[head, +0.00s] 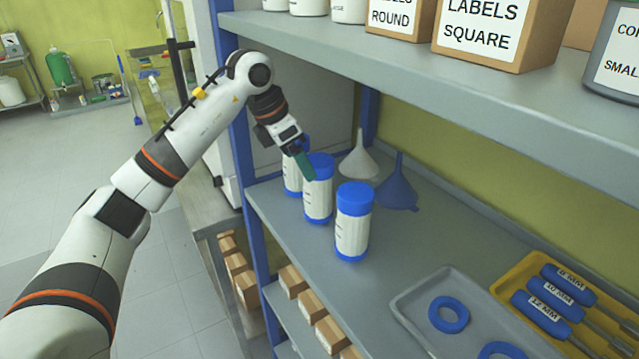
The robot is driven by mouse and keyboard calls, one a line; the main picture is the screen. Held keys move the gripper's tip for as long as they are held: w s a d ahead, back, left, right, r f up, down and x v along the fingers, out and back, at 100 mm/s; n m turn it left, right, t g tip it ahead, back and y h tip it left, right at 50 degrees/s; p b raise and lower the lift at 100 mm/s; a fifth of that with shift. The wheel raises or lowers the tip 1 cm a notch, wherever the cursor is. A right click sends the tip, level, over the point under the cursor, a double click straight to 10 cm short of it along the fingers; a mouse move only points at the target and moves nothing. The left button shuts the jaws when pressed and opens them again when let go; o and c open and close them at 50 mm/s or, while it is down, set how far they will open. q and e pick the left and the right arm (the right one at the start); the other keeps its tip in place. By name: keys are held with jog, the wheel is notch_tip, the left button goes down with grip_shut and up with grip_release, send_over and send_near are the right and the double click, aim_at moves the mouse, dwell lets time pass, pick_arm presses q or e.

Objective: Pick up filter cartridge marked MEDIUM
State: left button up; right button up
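Three white cartridges with blue caps stand upright in a row on the middle shelf: a rear one (290,178), a middle one (318,200) and a front one (352,232). The dark marks on their sides are too small to read, so I cannot tell which is MEDIUM. My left gripper (306,165) reaches in from the upper left, its teal fingertip in front of the middle cartridge's cap and partly hiding the rear cartridge. I cannot tell whether it touches either one, or how far apart its fingers are. My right gripper is not in view.
A white funnel (358,160) and a blue funnel (397,188) stand behind the cartridges. A grey tray (408,303) with blue rings and a yellow tray (500,287) lie to the right. The upper shelf (400,62) overhangs; a blue post (240,130) stands beside my arm.

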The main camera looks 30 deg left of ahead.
aim_at(316, 160)
pick_arm(q)
jog(key=shift+w+d+r+p, duration=0.15)
jog(key=shift+w+d+p, duration=0.4)
jog(key=shift+w, duration=0.1)
jog(key=shift+w+d+r+p, duration=0.15)
jog(key=shift+w+d+p, duration=0.3)
jog(key=shift+w+d, duration=0.15)
jog(key=x, duration=0.2)
jog(key=shift+w+d+f, duration=0.1)
jog(key=shift+w+f, duration=0.05)
jog(key=shift+f, duration=0.1)
jog(key=shift+w+f, duration=0.15)
jog(key=shift+f, duration=0.35)
jog(key=c, duration=1.4)
jog(key=shift+c, duration=0.2)
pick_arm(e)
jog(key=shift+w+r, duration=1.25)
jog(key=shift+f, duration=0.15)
